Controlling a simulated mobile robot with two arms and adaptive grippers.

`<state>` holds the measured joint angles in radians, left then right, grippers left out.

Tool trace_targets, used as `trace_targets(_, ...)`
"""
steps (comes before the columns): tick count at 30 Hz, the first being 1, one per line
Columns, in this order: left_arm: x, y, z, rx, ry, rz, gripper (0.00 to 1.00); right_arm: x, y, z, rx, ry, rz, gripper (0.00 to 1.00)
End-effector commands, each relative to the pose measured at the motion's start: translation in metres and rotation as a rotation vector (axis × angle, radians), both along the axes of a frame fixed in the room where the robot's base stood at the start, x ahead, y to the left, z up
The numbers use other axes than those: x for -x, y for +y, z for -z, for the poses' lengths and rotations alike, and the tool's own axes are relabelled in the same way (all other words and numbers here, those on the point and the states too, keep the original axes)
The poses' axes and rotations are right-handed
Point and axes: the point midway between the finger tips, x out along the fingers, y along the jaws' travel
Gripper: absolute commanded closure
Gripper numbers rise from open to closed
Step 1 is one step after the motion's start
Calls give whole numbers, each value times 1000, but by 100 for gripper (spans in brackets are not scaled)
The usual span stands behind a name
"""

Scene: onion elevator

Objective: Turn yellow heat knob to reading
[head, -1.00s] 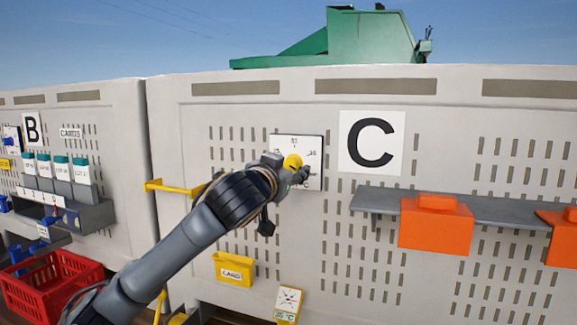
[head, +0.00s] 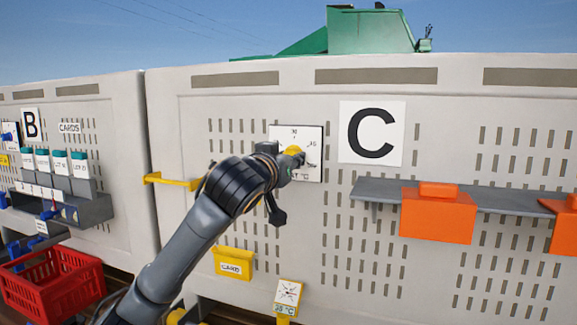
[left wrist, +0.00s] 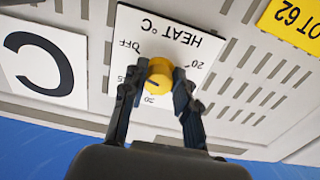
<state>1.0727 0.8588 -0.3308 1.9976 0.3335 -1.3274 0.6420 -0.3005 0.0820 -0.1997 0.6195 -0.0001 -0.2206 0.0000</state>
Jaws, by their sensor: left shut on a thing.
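The yellow heat knob (head: 294,150) sits on a white dial plate (head: 310,138) on the grey panel, left of the big C sign. In the left wrist view the knob (left wrist: 159,76) is large and the plate (left wrist: 170,25) appears upside down, marked HEAT °C, OFF and numbers. A dark pointer line shows on the knob; its exact reading is unclear. My left gripper (head: 297,157) is at the knob and partly covers it and the plate. In the left wrist view its fingers (left wrist: 157,88) are on both sides of the knob, closed on it. My right gripper is not in view.
A small card with a temperature label (head: 287,297) stands low on the panel, beside a yellow card box (head: 233,263). A yellow rail (head: 172,180) is at left. A grey shelf (head: 370,193) with orange boxes (head: 438,213) juts out at right. A red crate (head: 55,290) is at lower left.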

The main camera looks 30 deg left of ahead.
Motion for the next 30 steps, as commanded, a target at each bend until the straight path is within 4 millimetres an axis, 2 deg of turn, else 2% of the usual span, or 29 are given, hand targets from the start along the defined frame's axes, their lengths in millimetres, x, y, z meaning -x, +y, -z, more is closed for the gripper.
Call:
trace_targets(1, 0, -1, 2, 47, -14, 3, 100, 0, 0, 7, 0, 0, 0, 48)
trace_targets(6, 0, -2, 2, 205, -51, 3, 100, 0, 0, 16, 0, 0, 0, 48)
trace_targets(18, -1, -2, 0, 544, -132, 1, 100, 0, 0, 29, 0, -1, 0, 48)
trace_targets(30, 0, -2, -2, 729, -179, -1, 100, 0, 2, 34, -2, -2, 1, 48)
